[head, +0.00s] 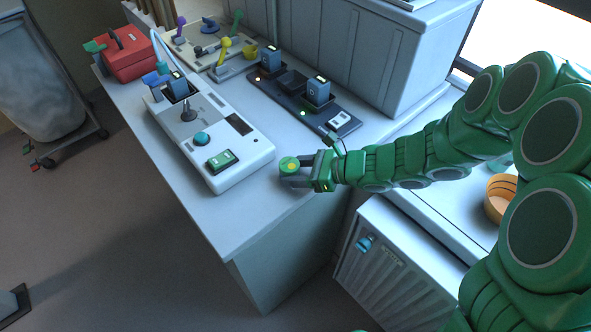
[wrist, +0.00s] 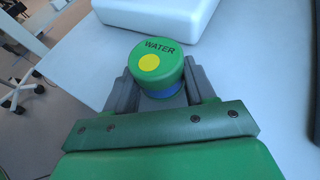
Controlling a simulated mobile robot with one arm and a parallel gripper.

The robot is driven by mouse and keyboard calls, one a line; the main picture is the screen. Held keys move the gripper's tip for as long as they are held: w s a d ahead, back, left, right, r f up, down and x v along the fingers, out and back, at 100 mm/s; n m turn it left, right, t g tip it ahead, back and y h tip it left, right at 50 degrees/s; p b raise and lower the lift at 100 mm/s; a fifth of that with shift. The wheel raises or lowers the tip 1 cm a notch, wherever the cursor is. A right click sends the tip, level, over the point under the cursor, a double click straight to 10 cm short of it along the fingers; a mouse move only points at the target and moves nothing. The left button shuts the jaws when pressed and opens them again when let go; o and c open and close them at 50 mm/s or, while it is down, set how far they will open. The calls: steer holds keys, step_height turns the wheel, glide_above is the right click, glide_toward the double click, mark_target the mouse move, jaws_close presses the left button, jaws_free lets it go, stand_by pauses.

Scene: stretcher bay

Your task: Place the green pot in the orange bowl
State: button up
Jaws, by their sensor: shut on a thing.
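The green pot (wrist: 160,62) has a round green lid marked WATER with a yellow dot, and a blue band below. My gripper (wrist: 160,92) is shut on it, one grey finger on each side. In the head view the pot (head: 289,165) is at the end of my gripper (head: 297,174), over the front right part of the grey counter. I cannot tell whether the pot touches the counter. The orange bowl (head: 497,198) is at the right on a lower white surface, partly hidden behind my arm.
A white device (head: 225,150) stands left of the pot on the counter (head: 225,225). A black charging rack (head: 300,105) lies behind. A red box (head: 128,55) is at the far left. A white cabinet (head: 395,265) stands below, between counter and bowl.

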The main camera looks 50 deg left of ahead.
steer(key=shift+f, duration=0.1)
steer(key=o, duration=1.1)
steer(key=shift+c, duration=0.2)
steer(key=shift+w+d+r, duration=0.2)
steer(key=shift+r, duration=0.1)
steer(key=v, duration=1.1)
steer(key=shift+d, duration=0.15)
steer(key=shift+r, duration=0.1)
